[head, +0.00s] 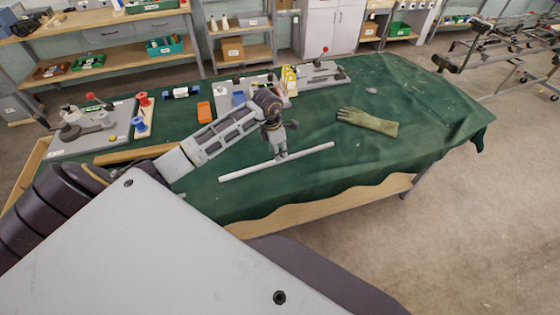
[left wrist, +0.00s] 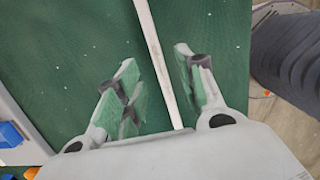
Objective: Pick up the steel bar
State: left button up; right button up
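The steel bar (head: 245,172) is a long, thin, pale bar lying on the green cloth near the front of the table. It also shows in the left wrist view (left wrist: 153,40), running from the top edge down between the two fingers. My left gripper (head: 281,156) points down over the bar's middle. In the left wrist view the gripper (left wrist: 156,72) is open, with a wide gap between its pads. The bar lies within the gap, closer to the right-hand finger; I cannot tell whether it touches. The right gripper is not in view.
A work glove (head: 370,122) lies on the cloth (head: 430,110) to the right. Spools (head: 141,125), an orange block (head: 204,112) and grey boards with fixtures (head: 100,140) stand at the left and back. Cloth around the bar is clear.

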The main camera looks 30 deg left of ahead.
pick_arm(q)
jog(key=shift+w+f+p, duration=0.15)
jog(key=shift+f+p, duration=0.15)
jog(key=shift+f, duration=1)
jog(key=shift+w+f+p, duration=0.1)
jog(key=shift+f+p, duration=0.2)
jog(key=shift+f, duration=1)
jog(key=shift+c, duration=0.4)
grip_shut()
jog(key=shift+w+r, duration=0.1)
